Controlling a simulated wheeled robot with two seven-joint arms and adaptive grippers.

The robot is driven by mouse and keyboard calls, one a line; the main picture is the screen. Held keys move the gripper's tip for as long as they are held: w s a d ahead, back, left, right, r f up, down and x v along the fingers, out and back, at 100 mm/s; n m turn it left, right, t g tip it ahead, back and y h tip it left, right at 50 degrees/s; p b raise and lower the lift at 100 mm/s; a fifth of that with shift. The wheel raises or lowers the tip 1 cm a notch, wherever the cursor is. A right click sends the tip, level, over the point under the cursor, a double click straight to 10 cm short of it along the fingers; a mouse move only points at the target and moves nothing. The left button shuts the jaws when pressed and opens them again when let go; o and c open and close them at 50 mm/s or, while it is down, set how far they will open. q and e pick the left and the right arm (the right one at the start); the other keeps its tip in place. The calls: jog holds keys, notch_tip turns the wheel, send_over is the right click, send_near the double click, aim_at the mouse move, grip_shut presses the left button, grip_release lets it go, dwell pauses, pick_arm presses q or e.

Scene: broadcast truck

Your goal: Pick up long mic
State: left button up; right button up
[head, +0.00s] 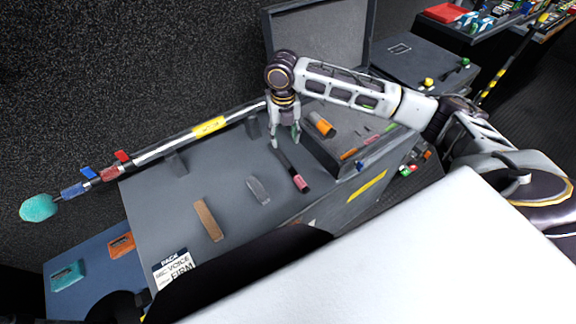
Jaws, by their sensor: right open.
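The long mic (160,147) is a long white pole with a teal foam head (38,208) at its left end. Blue and red grips and a yellow label sit along it. It lies along the back of a grey case top (150,214), its head sticking out past the left edge. My right gripper (285,140) points down over the case top, open and empty, near the pole's right end. The pole's far right end is hidden behind my right gripper and arm. My left gripper is not in view.
A short black and pink stick (295,174), a grey block (258,190) and a brown strip (208,220) lie on the case. A dark speckled wall stands behind. A blue case (90,285) sits lower left.

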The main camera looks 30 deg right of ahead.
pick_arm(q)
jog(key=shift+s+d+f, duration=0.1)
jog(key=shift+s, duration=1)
pick_arm(e)
jog(key=n, duration=0.3)
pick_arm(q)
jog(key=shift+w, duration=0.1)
pick_arm(e)
send_over(285, 162)
notch_tip(285, 162, down, 7)
jog(key=shift+w+f, duration=0.1)
jog(key=shift+f, duration=0.7)
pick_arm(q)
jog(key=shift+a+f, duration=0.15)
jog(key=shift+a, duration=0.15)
